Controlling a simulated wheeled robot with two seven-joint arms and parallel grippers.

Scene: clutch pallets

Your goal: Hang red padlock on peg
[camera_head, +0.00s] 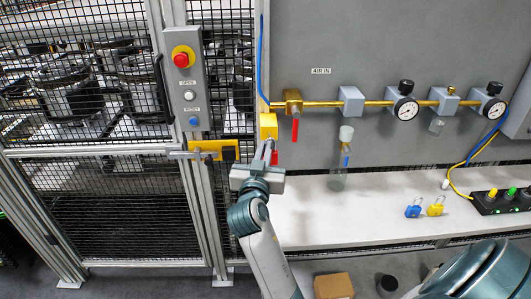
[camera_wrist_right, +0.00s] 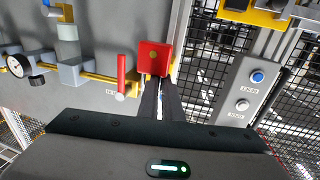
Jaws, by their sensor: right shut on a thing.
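My right gripper (camera_head: 268,152) is shut on the red padlock, in front of the grey panel's left edge. In the right wrist view the padlock's square red body (camera_wrist_right: 153,57), with a small brass spot, shows at the fingertips (camera_wrist_right: 164,84). In the head view only a sliver of red (camera_head: 274,157) shows beside the fingers. A yellow block (camera_head: 268,124) on the panel stands just above and behind the fingertips. I cannot make out the peg or the padlock's shackle, nor tell whether they touch. My left gripper is not in view.
The red-handled valve (camera_head: 294,110) and brass pipe with gauges lie right of the gripper. The button box (camera_head: 187,80) and yellow latch (camera_head: 213,149) are left. Blue (camera_head: 413,211) and yellow (camera_head: 436,209) padlocks stand on the white shelf (camera_head: 350,226), whose middle is clear.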

